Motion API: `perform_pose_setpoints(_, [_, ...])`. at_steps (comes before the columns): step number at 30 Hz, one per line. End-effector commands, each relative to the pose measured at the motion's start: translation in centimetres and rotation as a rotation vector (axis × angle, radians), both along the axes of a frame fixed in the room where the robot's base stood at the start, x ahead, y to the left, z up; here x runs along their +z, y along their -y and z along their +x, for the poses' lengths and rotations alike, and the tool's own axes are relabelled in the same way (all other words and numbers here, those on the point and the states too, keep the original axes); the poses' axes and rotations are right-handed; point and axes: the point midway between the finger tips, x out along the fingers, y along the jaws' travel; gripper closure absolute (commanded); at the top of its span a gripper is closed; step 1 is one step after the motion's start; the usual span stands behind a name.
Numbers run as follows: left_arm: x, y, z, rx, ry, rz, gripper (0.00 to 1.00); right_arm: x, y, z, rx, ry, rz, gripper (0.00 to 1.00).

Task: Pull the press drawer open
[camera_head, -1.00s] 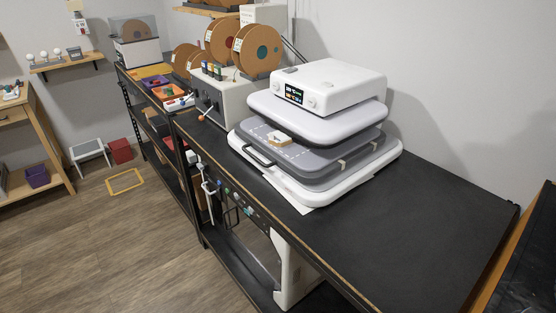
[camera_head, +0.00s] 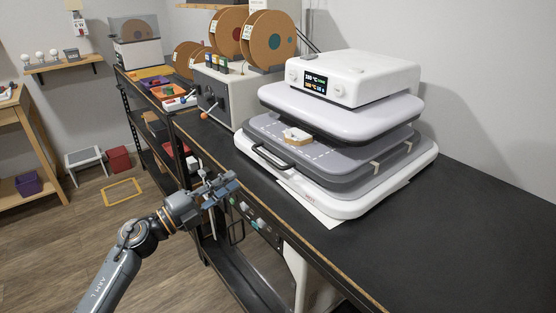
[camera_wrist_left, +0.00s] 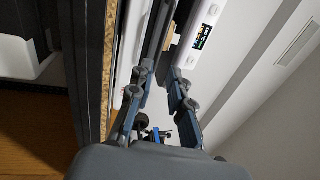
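The white heat press (camera_head: 345,82) stands on the black bench, with a lit display on its front. Its grey drawer (camera_head: 345,165) lies below the padded upper plate, and a small white and tan piece (camera_head: 297,135) rests on it. The drawer's black handle (camera_head: 270,157) sticks out at the front left. My left gripper (camera_head: 228,186) is in front of the bench edge, left of and a little below the handle, apart from it. In the left wrist view its fingers (camera_wrist_left: 160,75) are spread with nothing between them, and the press display (camera_wrist_left: 205,36) shows beyond. My right gripper is not in view.
The black bench top (camera_head: 475,235) is clear to the right of the press. A grey box unit (camera_head: 230,95) with large brown spools stands behind it. Small tools hang along the bench front (camera_head: 255,215) near my left gripper.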

Motion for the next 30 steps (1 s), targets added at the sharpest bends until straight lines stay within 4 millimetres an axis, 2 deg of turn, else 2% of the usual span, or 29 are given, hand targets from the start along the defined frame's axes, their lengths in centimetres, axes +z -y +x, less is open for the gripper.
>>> perform_pose_setpoints(10, [1.7,5.9,4.2,0.0,-0.001,-0.007,0.81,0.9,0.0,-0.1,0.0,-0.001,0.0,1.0])
perform_pose_setpoints(15, [2.1,8.2,5.9,0.001,-0.002,-0.006,0.81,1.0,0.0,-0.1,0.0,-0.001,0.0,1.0])
perform_pose_setpoints(21, [2.3,9.6,7.0,0.002,-0.002,-0.004,0.81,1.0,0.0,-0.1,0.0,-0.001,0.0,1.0])
perform_pose_setpoints(30, [2.3,9.9,7.2,0.003,-0.002,-0.003,0.81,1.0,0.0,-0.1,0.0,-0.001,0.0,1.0])
